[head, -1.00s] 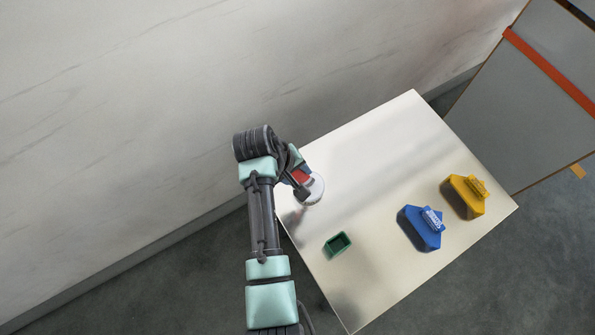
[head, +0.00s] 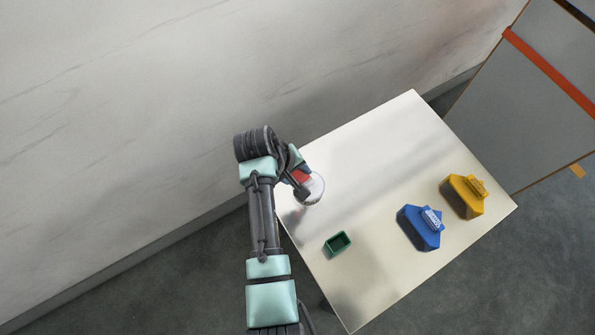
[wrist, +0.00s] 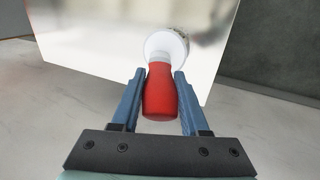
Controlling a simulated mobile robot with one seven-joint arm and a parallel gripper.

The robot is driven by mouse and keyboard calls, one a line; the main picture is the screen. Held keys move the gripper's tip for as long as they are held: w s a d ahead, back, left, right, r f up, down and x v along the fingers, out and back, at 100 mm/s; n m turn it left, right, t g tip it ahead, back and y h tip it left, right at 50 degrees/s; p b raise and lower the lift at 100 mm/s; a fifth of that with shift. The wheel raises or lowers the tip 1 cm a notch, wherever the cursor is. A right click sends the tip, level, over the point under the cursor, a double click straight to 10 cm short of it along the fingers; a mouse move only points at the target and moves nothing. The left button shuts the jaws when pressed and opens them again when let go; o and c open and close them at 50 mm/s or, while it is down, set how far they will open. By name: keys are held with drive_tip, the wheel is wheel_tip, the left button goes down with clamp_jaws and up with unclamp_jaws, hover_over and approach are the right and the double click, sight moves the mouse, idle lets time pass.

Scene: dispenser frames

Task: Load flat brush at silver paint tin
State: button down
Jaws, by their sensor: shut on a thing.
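My gripper (wrist: 160,78) is shut on the red handle (wrist: 160,92) of the flat brush, with a blue finger on each side. A pale neck joins the handle's far end, and the bristles cannot be made out. A round white and silver thing, apparently the silver paint tin (wrist: 168,43), lies right beyond the handle. In the head view the tin (head: 317,190) is near the table's left corner, partly covered by my gripper (head: 300,186). A bit of the red handle (head: 301,177) shows there. Whether the brush touches the tin or its paint is hidden.
A small green open box (head: 338,243) stands near the table's front left edge. A blue dispenser (head: 421,228) and a yellow dispenser (head: 464,196) stand to the right. The middle and back of the pale table (head: 390,150) are clear. A marble wall (head: 130,110) rises behind.

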drive_tip(key=shift+r+p, duration=3.55)
drive_tip(key=shift+f, duration=0.1)
